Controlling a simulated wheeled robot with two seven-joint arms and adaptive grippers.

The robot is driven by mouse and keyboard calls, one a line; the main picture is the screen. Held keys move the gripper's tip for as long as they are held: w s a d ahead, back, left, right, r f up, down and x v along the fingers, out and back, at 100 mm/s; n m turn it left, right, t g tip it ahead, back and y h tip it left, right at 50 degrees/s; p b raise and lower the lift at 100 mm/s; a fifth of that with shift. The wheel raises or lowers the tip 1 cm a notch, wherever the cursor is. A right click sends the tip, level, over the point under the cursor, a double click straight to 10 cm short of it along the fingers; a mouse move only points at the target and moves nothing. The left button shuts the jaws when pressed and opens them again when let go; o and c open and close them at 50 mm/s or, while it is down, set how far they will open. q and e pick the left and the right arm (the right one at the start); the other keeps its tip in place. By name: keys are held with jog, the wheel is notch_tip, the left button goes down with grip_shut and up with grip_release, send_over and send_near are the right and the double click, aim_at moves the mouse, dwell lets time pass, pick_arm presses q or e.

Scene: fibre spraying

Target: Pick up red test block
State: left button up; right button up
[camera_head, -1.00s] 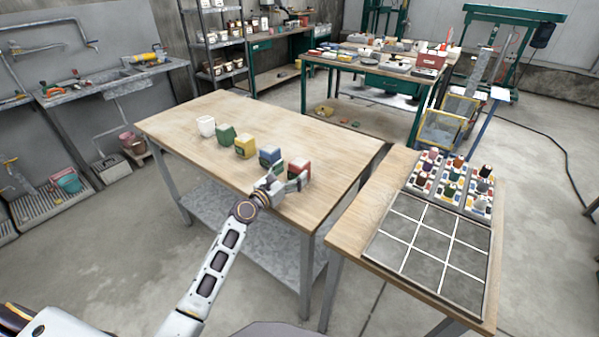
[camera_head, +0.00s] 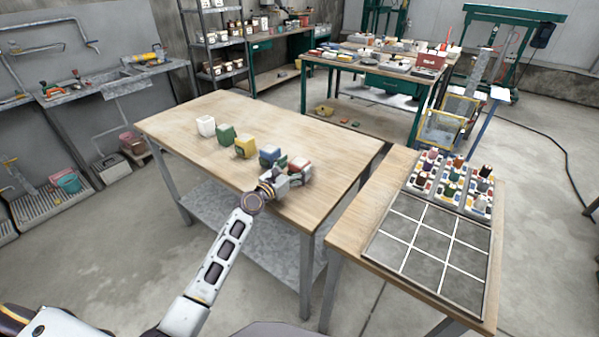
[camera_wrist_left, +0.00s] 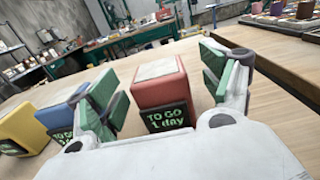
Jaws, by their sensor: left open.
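The red test block (camera_wrist_left: 160,88) stands upright on the wooden table, with a pale top and a dark label on its near face. In the head view the red block (camera_head: 299,165) is partly hidden by my left gripper (camera_head: 290,177). In the left wrist view my left gripper (camera_wrist_left: 160,90) is open, with one green-padded finger on each side of the red block. Gaps show between the block and both fingers; I cannot tell whether either touches it. My right gripper is not in view.
A blue block (camera_head: 269,157) stands close left of the red one. Yellow (camera_head: 245,146), green (camera_head: 226,135) and white (camera_head: 206,126) blocks continue the row. The table's right part (camera_head: 340,160) is clear.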

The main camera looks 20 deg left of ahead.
aim_at(300, 161)
pick_arm(q)
jog(key=shift+w+d+r, duration=0.1)
jog(key=shift+w, duration=0.6)
jog(key=shift+x, duration=0.95)
jog(key=shift+c, duration=0.3)
jog(key=c, duration=1.4)
